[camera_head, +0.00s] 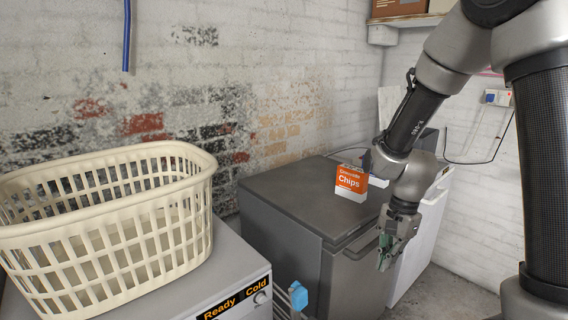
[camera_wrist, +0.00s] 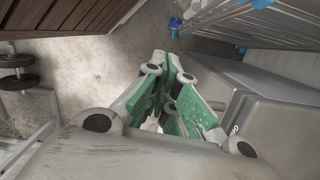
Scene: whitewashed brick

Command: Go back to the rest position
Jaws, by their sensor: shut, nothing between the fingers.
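My gripper (camera_head: 388,253) hangs pointing down in front of the grey appliance in the head view. Its fingers are shut and hold nothing. The wrist view shows the same gripper (camera_wrist: 172,85) with its green finger pads together, above the floor. My arm reaches down from the upper right of the head view.
An orange and white chips box (camera_head: 351,183) stands on the grey appliance (camera_head: 290,195), close to my arm. A cream laundry basket (camera_head: 110,235) sits on a dispenser (camera_head: 235,285) at the left. A white appliance (camera_head: 425,235) stands behind my gripper. Bare floor (camera_wrist: 100,60) shows below.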

